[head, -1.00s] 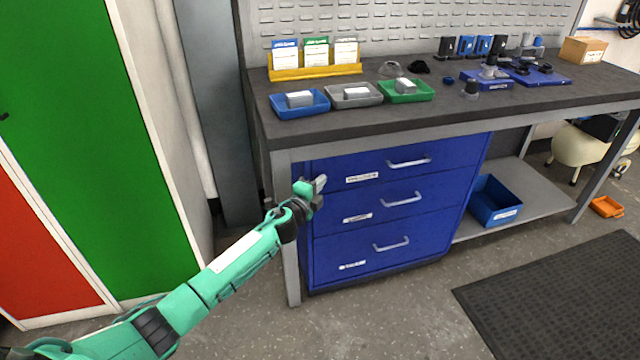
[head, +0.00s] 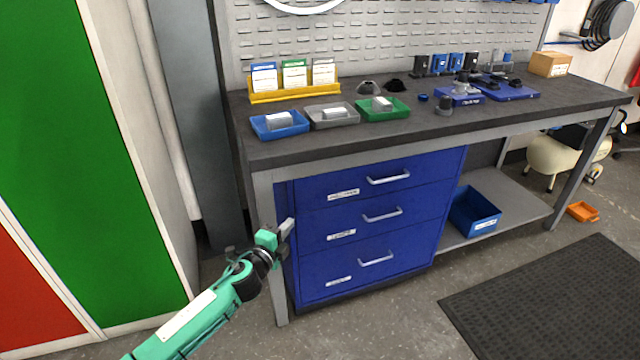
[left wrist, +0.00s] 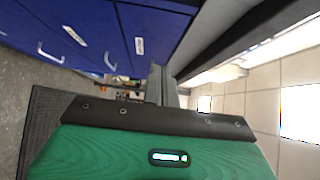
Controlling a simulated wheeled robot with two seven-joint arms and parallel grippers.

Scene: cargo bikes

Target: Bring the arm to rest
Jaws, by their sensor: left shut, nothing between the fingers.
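My left gripper (head: 287,228) is at the end of the green arm that comes in from the lower left in the head view. It is shut and empty, in front of the left end of the blue drawer unit (head: 375,222) and below the worktop. In the left wrist view its closed fingers (left wrist: 160,84) point away from the camera, with the drawer fronts at the upper left. My right gripper is not in view.
The workbench (head: 350,145) carries a blue tray (head: 262,132), a grey tray (head: 318,123) and a green tray (head: 370,115). Green and red cabinets (head: 90,150) stand at the left. A blue bin (head: 470,224) sits on the lower shelf. A dark mat (head: 560,300) lies on the floor at the right.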

